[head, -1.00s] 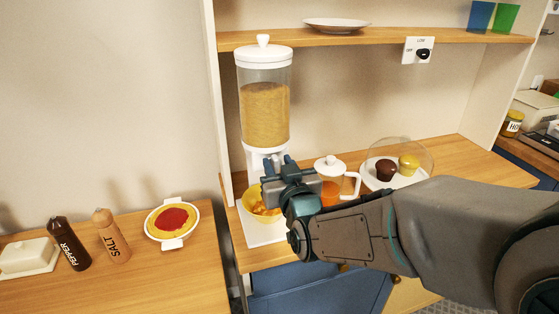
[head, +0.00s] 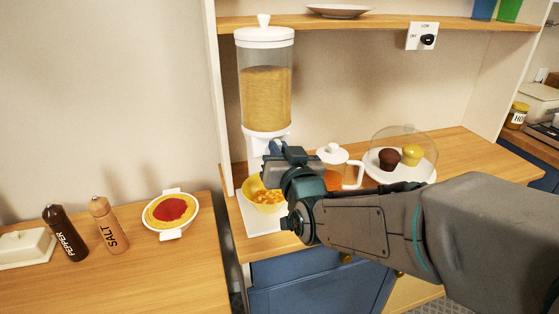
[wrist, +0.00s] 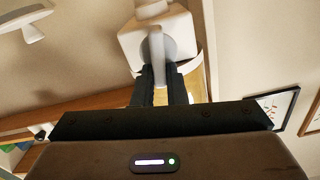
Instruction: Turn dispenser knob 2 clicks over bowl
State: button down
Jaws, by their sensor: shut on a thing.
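The dispenser (head: 266,98) is a clear cylinder of tan cereal with a white lid and white base, standing on the wooden counter. Its knob (wrist: 157,45) shows in the wrist view as a pale grey bar, upright in the picture, on a round disc. My gripper (head: 272,158) reaches in from the right below the cylinder; in the wrist view its dark fingers (wrist: 162,78) are shut on the knob's bar. The fingers and wrist hide the knob in the head view. The yellow bowl (head: 251,190) sits under the outlet with orange-yellow pieces in it.
A glass teapot (head: 352,175) with a white lid stands close behind my wrist. A domed plate (head: 418,176) with two muffins is farther right. A shelf (head: 385,23) runs above. A pie dish (head: 192,217) and shakers (head: 107,228) stand left.

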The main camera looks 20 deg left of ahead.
jog(key=shift+w+d+f+m+b, duration=0.2)
jog(key=shift+f+m+b, duration=0.1)
jog(key=shift+m+b, duration=2.8)
jog(key=shift+w+d+f+m+b, duration=0.1)
jog(key=shift+d+f+m+b, duration=0.15)
jog(key=shift+m+b, duration=2.85)
jog(key=shift+w+d+f+m+b, duration=0.25)
jog(key=shift+m+b, duration=1.35)
jog(key=shift+b, duration=2.95)
jog(key=shift+s+a, duration=0.1)
jog(key=shift+s, duration=0.05)
jog(key=c, duration=1.5)
grip_release()
jog(key=shift+o, duration=0.2)
jog(key=shift+f, duration=0.1)
